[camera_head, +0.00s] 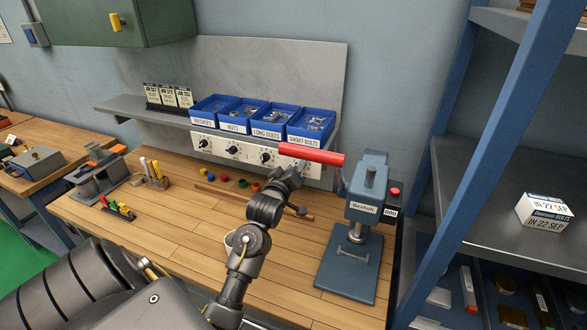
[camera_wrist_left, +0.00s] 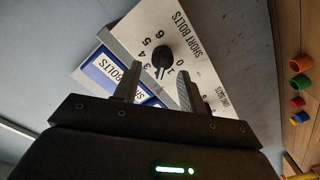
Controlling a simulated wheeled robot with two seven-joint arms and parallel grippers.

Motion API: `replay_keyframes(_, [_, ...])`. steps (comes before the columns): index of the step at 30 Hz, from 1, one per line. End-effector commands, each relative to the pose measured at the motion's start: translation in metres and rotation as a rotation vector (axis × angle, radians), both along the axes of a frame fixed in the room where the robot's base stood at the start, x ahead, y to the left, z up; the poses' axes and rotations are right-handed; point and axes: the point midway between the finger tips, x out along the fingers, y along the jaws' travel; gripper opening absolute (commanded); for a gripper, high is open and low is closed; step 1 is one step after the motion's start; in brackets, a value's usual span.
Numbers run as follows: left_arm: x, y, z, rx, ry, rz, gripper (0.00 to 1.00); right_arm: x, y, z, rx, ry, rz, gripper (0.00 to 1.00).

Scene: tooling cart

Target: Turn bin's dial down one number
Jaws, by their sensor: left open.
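A white dial panel (camera_head: 217,151) runs below the blue bins, with black dials in a row. In the left wrist view, the black dial (camera_wrist_left: 162,58) labelled SHORT BOLTS has numbers around it, 0 to 6. Its pointer appears to face between 3 and 1; the number there is hidden. My left gripper (camera_wrist_left: 157,80) is open, its two fingers just in front of this dial, on either side of its lower part; I cannot tell whether they touch it. In the head view my left gripper (camera_head: 288,174) is at the panel's right end, hiding that dial. The short bolts bin (camera_head: 309,138) is above.
A blue press (camera_head: 350,255) with a red lever (camera_head: 312,153) stands close right of my left gripper. Small coloured parts (camera_head: 242,184) and a pen holder (camera_head: 154,180) are on the wooden bench (camera_head: 170,230). A blue-framed rack (camera_head: 440,170) is at right.

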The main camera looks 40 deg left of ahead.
Motion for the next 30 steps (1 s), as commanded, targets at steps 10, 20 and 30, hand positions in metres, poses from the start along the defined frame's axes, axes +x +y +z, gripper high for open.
replay_keyframes(10, [-0.038, -0.013, -0.004, 0.001, -0.001, 0.0, 0.41, 0.0, 0.0, -0.017, 0.0, 0.0, 0.0, 0.36])
replay_keyframes(20, [-0.092, -0.032, -0.002, 0.001, 0.0, 0.0, 0.41, 0.0, 0.0, -0.033, 0.0, 0.0, 0.0, 0.36])
replay_keyframes(30, [-0.102, -0.036, 0.0, 0.0, 0.0, 0.0, 0.41, 0.0, 0.0, -0.034, 0.0, 0.0, 0.0, 0.36])
